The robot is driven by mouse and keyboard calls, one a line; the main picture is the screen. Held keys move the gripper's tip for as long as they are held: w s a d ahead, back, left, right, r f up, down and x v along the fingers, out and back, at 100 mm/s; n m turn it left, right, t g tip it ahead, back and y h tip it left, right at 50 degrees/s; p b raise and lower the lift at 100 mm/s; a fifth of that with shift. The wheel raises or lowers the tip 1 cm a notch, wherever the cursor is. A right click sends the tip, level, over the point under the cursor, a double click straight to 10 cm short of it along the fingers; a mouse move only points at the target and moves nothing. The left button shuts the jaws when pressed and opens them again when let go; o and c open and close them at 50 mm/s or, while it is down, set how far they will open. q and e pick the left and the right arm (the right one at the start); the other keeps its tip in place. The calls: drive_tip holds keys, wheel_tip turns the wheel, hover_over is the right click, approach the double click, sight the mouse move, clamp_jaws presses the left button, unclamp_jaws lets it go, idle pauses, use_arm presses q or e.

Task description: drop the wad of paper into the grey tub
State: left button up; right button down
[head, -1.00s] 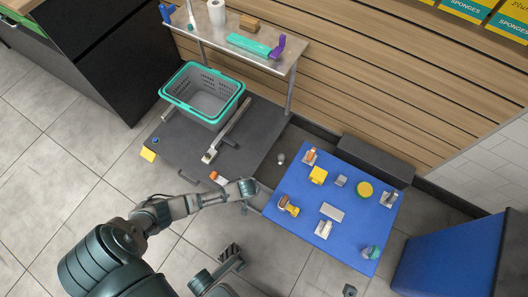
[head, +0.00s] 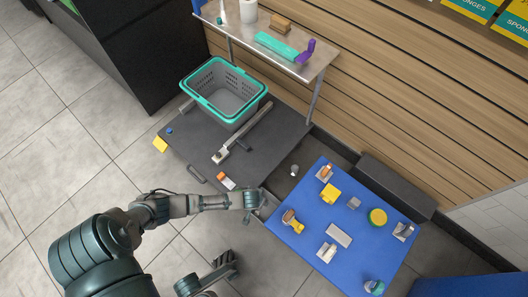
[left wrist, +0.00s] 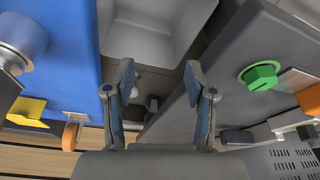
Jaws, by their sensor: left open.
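The grey tub (left wrist: 152,30) shows at the top of the left wrist view, its pale inside empty where I can see it, between the blue table and the dark counter. In the head view it is mostly hidden by my left arm. My left gripper (head: 258,203) is open, above the gap between the counter and the table. In the left wrist view its fingers (left wrist: 158,85) are apart with nothing held. A small whitish lump (head: 294,170), possibly the wad of paper, lies low in the gap; it seems to show beyond the fingers (left wrist: 137,84).
The blue table (head: 318,262) carries several small items. A grey basket with a teal rim (head: 222,112) and a long metal-and-black tool (head: 240,135) are on the dark counter (head: 190,148). An orange-and-white item (head: 226,181) lies at its near edge. A raised shelf (head: 300,70) stands behind.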

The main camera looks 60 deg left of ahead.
use_arm(q)
drive_tip(key=v, duration=1.1)
drive_tip(key=shift+r, duration=0.4)
drive_tip(key=shift+s, duration=0.15)
